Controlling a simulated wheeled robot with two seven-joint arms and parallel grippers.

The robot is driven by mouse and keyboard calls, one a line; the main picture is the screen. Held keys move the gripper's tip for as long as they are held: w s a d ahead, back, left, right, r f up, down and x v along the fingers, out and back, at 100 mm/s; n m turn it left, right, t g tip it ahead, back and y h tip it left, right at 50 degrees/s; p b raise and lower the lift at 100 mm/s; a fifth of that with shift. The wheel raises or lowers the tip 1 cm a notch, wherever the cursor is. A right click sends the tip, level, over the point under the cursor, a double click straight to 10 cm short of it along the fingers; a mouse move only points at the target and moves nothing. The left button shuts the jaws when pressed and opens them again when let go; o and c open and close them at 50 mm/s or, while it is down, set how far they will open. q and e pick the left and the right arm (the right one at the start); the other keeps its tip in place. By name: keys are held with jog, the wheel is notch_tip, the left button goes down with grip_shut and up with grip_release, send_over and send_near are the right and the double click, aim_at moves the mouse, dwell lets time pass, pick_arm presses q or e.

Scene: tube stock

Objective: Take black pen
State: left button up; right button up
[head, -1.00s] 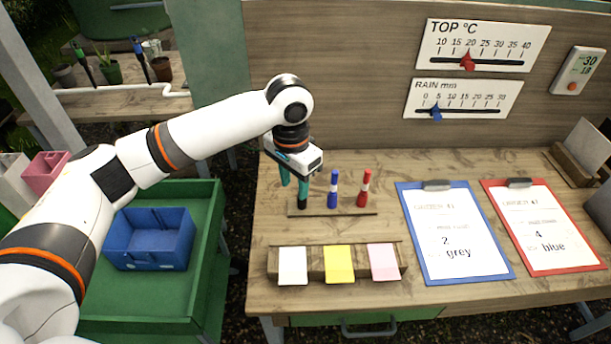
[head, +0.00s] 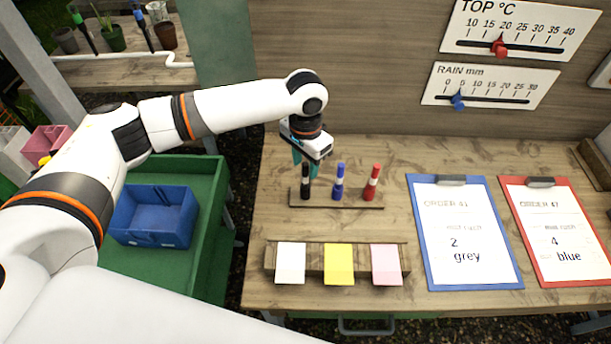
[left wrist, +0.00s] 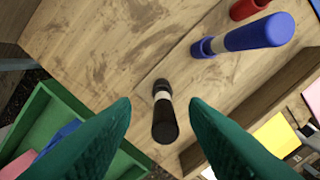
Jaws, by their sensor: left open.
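The black pen (head: 305,183) stands upright at the left end of a wooden pen holder (head: 345,204), left of a blue pen (head: 339,181) and a red pen (head: 372,183). My left gripper (head: 304,168) is behind and above the black pen, its teal fingers partly hidden by the pen's top. In the left wrist view the black pen (left wrist: 164,115) shows between and beyond the tips of the open, empty left gripper (left wrist: 160,108). The blue pen (left wrist: 245,35) is at the upper right there.
White, yellow and pink note pads (head: 338,264) sit on a wooden block in front of the pens. Blue and red clipboards (head: 420,225) lie to the right. A green cart with a blue bin (head: 152,222) stands to the left.

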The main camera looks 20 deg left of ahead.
aim_at(305, 176)
pick_arm(q)
jog(key=f, duration=0.1)
jog(key=f+p, duration=0.1)
jog(key=f, duration=0.1)
jog(key=shift+s+f, duration=0.25)
jog(key=shift+f, duration=0.55)
pick_arm(e)
jog(key=shift+w+a+r, duration=0.1)
jog(key=shift+w+r, duration=0.65)
jog(key=shift+r, duration=0.1)
pick_arm(q)
grip_shut()
pick_arm(e)
jog(key=shift+s, duration=0.25)
